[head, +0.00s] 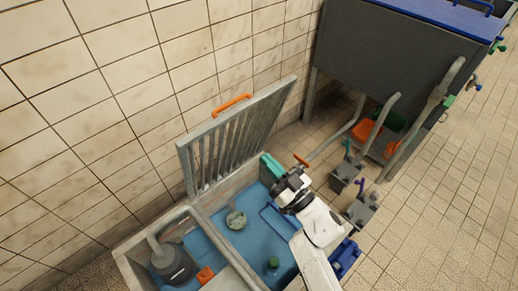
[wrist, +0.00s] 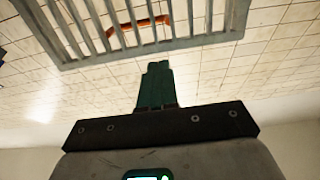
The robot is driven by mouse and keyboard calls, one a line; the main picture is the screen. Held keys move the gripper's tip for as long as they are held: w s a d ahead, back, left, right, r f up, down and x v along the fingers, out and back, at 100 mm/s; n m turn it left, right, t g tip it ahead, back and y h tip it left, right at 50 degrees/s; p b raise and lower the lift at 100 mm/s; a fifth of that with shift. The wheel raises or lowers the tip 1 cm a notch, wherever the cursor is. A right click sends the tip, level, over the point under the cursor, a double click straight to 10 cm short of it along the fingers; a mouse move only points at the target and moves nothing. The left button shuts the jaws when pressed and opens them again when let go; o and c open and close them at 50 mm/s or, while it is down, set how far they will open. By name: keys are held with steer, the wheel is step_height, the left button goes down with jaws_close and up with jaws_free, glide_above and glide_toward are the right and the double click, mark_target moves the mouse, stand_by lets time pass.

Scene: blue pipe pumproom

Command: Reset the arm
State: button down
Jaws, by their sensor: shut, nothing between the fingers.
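My arm (head: 318,222) reaches up from the bottom of the head view over a basin (head: 205,210). My gripper (head: 268,163) is a teal pair of fingers at the basin's far right edge, near the raised grate (head: 228,140). In the wrist view my gripper (wrist: 157,66) has its fingers together, with nothing held. The grate (wrist: 190,44) and its orange handle (wrist: 138,27) show beyond the fingertips there. The grate stands tilted up toward the tiled wall.
The basin's blue bottom holds a grey pump (head: 172,262), an orange block (head: 205,274), a round pale green thing (head: 236,219) and a small green thing (head: 272,263). Grey valve blocks (head: 345,174) stand right of my arm. A dark tank (head: 400,55) stands behind; open tiled floor (head: 440,220) lies right.

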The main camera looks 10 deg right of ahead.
steer(key=shift+v, duration=0.9)
steer(key=s+d+f+m+g+h+p, duration=0.1)
steer(key=s+d+m+g+h+p, duration=0.2)
steer(key=d+h, duration=0.5)
steer(key=s+d+m+g+h+p, duration=0.1)
steer(key=s+d+m+h+p, duration=0.2)
steer(key=d+m+h, duration=0.5)
steer(key=s+d+r+n+g+y+p, duration=0.1)
steer(key=s+g, duration=0.5)
steer(key=s, duration=0.7)
steer(key=s+d+r+n+g+y+p, duration=0.1)
steer(key=s+g+p, duration=0.3)
steer(key=s, duration=1)
steer(key=shift+d+n+g+y, duration=0.4)
steer(key=shift+n+g+y, duration=0.25)
steer(key=shift+g, duration=0.55)
steer(key=shift+w+r, duration=0.1)
